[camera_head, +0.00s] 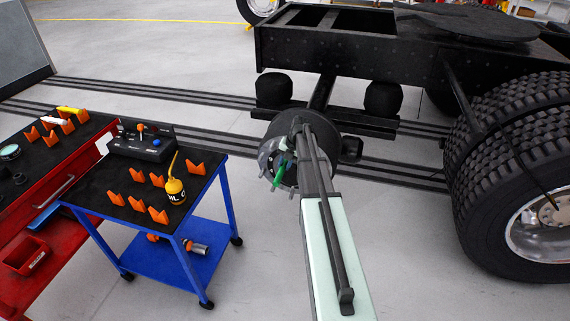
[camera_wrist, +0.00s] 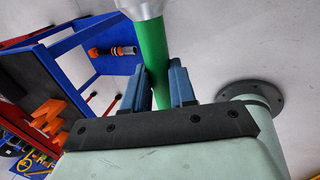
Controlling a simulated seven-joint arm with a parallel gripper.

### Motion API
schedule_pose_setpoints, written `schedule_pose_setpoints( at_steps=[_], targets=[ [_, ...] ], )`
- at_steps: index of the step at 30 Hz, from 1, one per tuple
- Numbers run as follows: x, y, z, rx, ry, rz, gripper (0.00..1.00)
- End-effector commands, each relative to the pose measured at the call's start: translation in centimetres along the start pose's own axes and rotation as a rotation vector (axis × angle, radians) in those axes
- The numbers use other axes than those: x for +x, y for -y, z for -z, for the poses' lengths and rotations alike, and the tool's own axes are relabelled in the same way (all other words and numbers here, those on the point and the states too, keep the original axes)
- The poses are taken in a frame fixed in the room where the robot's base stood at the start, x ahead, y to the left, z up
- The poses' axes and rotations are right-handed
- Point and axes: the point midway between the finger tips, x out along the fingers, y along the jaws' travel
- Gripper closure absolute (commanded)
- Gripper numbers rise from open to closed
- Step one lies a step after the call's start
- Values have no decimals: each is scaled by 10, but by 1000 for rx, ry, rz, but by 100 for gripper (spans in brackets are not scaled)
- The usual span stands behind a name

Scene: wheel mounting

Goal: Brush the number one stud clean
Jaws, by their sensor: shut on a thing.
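My gripper (camera_wrist: 158,68) is shut on the green handle of the brush (camera_wrist: 152,42); a pale grey end of it shows at the top edge of the wrist view. In the head view the green handle (camera_head: 279,174) shows at the front of the wheel hub (camera_head: 266,156), beside my arm. The hub is dark with a lighter flange and several studs around its face. My arm covers much of the hub. I cannot tell which stud is number one, or whether the bristles touch a stud.
A blue cart (camera_head: 210,184) at left carries orange holders, a yellow bottle (camera_head: 175,191) and a black box (camera_head: 140,146). A red bench (camera_head: 65,185) stands left of it. The black truck frame (camera_head: 330,50) is behind the hub, with large tyres (camera_head: 480,190) at right.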

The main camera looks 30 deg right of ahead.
Motion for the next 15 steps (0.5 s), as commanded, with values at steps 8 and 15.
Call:
schedule_pose_setpoints(
  at_steps=[8,15],
  targets=[
    [0,0,-13,0,0,0,100],
    [0,0,-25,0,0,0,100]
  ],
)
